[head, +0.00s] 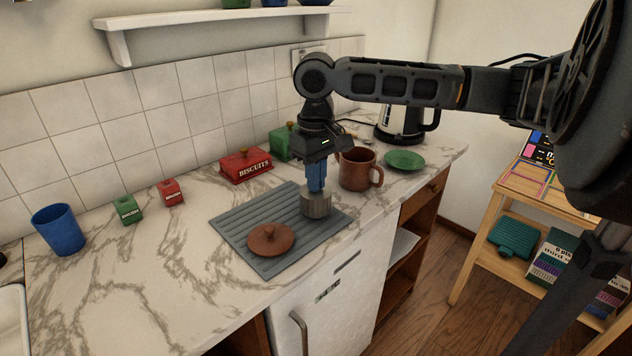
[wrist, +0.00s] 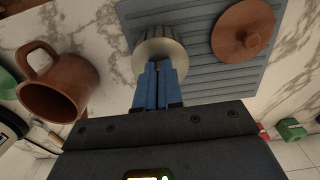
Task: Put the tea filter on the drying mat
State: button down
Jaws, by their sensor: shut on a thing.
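The tea filter (head: 316,205) is a small grey metal cup. It is at the right part of the grey ribbed drying mat (head: 240,222), upright; I cannot tell whether its base touches the mat. My gripper (head: 316,188) points down with its blue fingers shut on the filter's rim. In the wrist view the filter (wrist: 160,50) is at the fingertips, over the mat's edge area (wrist: 200,75). A brown lid with a knob (head: 271,239) lies on the mat, left of the filter.
A brown mug (head: 358,170) stands close to the right of my gripper, with a green saucer (head: 405,160) and a kettle (head: 399,121) beyond. A red biscuit tin (head: 246,165) stands behind the mat. A blue cup (head: 59,229) and small boxes stand left. The front-left counter is clear.

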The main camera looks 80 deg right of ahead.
jog(key=shift+f, duration=0.65)
jog(key=shift+f, duration=0.15)
jog(key=c, duration=1.3)
grip_release()
notch_tip(320, 180, up, 12)
jog(key=shift+r, duration=0.2)
